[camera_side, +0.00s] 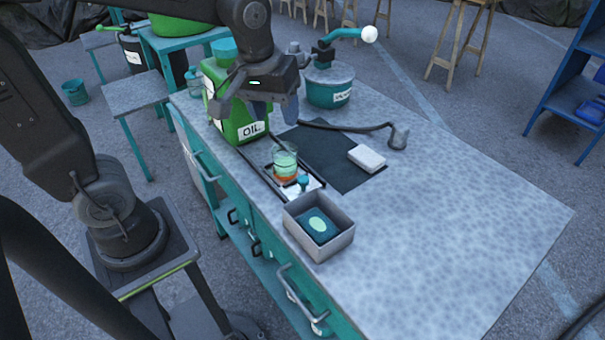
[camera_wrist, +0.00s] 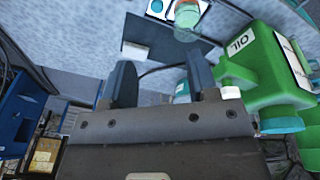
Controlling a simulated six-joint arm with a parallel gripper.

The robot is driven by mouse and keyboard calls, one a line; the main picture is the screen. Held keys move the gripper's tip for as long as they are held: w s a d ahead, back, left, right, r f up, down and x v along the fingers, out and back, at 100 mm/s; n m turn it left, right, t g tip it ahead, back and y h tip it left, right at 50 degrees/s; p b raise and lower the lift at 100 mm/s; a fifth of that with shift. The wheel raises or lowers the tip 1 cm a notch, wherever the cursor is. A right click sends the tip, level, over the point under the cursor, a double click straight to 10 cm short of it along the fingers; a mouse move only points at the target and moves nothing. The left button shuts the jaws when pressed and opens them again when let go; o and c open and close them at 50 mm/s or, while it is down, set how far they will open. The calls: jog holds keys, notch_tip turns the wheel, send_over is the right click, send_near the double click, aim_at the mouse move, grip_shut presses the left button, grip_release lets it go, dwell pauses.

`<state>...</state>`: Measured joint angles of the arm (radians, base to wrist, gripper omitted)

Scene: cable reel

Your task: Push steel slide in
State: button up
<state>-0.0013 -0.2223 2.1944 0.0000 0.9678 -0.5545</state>
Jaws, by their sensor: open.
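A pale metal plate (camera_side: 290,191), which looks like the steel slide, lies between dark rails on the bench, with a teal knob (camera_side: 304,182) at its near right end. A glass (camera_side: 285,163) with layered green and orange liquid stands on or right over it; I cannot tell which. The glass also shows at the top of the wrist view (camera_wrist: 187,20). My gripper (camera_side: 262,110) hangs beside the green oil can, behind and above the glass, apart from the plate. In the wrist view its two dark fingers (camera_wrist: 161,82) are spread with nothing between them.
The green oil can (camera_side: 235,105) stands close to my gripper. A grey open box (camera_side: 335,238) with a dark block inside is just in front of the plate. A white block (camera_side: 367,158) lies on a dark mat (camera_side: 325,150). A teal pot (camera_side: 329,92) stands behind. The bench's right side is clear.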

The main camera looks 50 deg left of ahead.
aim_at(304, 179)
jog(key=w+f+n+g, duration=0.2)
jog(key=w+f+n, duration=0.2)
jog(key=w+f, duration=0.2)
notch_tip(304, 179, down, 13)
jog(key=shift+w+f, duration=0.1)
jog(key=shift+f, duration=0.1)
grip_shut()
dwell(0.6)
